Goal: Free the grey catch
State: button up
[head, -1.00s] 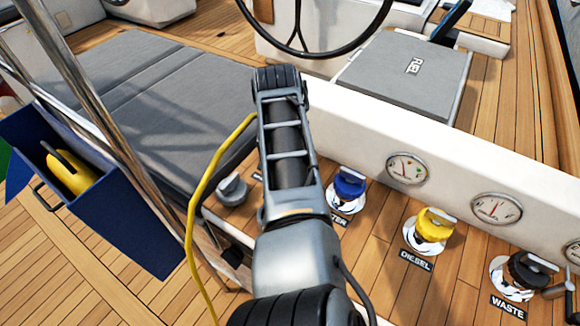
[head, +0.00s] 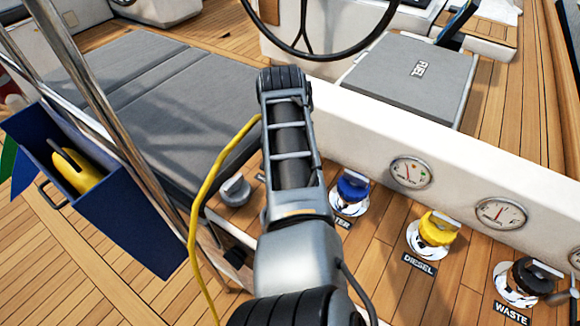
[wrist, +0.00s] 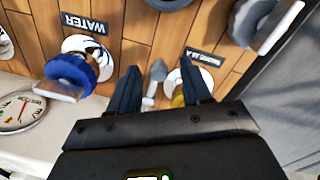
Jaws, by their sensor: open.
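A small grey catch (wrist: 157,72) with a pointed grey head and a pale stem shows in the wrist view, on the wooden deck panel. My gripper (wrist: 159,64) is open, with one dark finger on each side of the catch in the picture. I cannot tell how far the fingertips reach past it or whether they touch it. In the head view my arm hides the gripper and the catch.
A blue WATER cap (head: 352,186) stands right of my arm, with yellow DIESEL (head: 438,228) and black WASTE (head: 532,275) caps beyond. A grey knob (head: 235,190) and yellow hose (head: 205,195) are left. A gauge wall (head: 455,190) runs behind the caps.

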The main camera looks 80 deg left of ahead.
jog(key=shift+s+r, duration=0.15)
jog(key=shift+r, duration=1.8)
jog(key=shift+s+r, duration=0.1)
jog(key=shift+r, duration=1.85)
